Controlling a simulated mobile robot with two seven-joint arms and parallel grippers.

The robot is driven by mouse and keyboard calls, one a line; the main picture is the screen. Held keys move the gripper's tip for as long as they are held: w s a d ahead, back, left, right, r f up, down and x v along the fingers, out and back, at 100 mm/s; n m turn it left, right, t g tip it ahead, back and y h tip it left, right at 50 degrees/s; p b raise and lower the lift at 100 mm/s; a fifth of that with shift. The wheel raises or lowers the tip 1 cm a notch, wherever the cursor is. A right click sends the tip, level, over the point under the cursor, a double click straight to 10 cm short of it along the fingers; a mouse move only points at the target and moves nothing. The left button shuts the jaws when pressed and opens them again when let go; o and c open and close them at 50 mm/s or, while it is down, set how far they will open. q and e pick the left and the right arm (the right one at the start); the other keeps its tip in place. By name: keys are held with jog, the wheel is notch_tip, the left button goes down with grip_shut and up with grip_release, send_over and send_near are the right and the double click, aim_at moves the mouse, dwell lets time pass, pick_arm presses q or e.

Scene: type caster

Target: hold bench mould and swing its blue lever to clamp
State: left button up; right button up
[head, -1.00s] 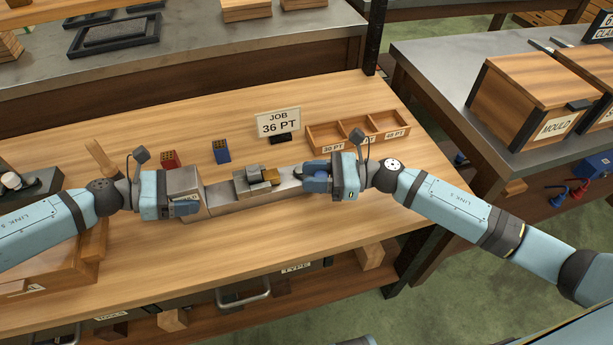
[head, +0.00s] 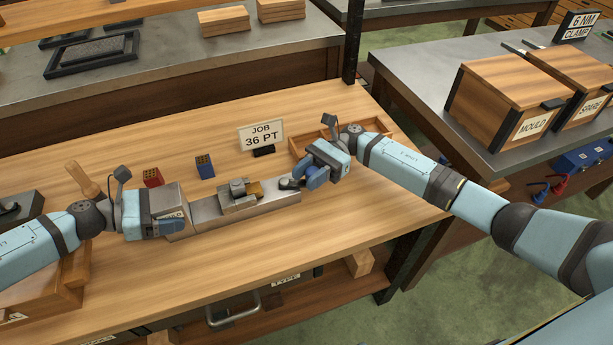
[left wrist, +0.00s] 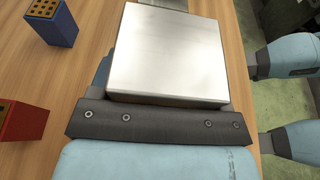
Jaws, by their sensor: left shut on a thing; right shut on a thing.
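The bench mould (head: 225,218) is a long grey metal body on the wooden bench, with a raised middle part holding a brass-coloured piece. My left gripper (head: 174,225) is shut on its left end. In the left wrist view a bright metal block of the mould (left wrist: 168,55) lies against the dark jaw (left wrist: 160,122). My right gripper (head: 302,181) is shut at the mould's right end, at the lever; its blue fingers hide most of the lever. A small dark rounded part (head: 288,183) shows beside the fingertips.
A JOB 36 PT sign (head: 262,137) stands behind the mould. A wooden compartment tray (head: 302,142) is behind my right gripper. Red (head: 153,177) and blue (head: 205,166) blocks stand behind the mould.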

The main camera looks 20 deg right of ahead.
jog(key=shift+w+g, duration=0.1)
jog(key=shift+g, duration=0.2)
jog(key=o, duration=0.9)
jog(key=shift+d, duration=0.15)
jog(key=v, duration=1.2)
jog(key=shift+r, duration=0.2)
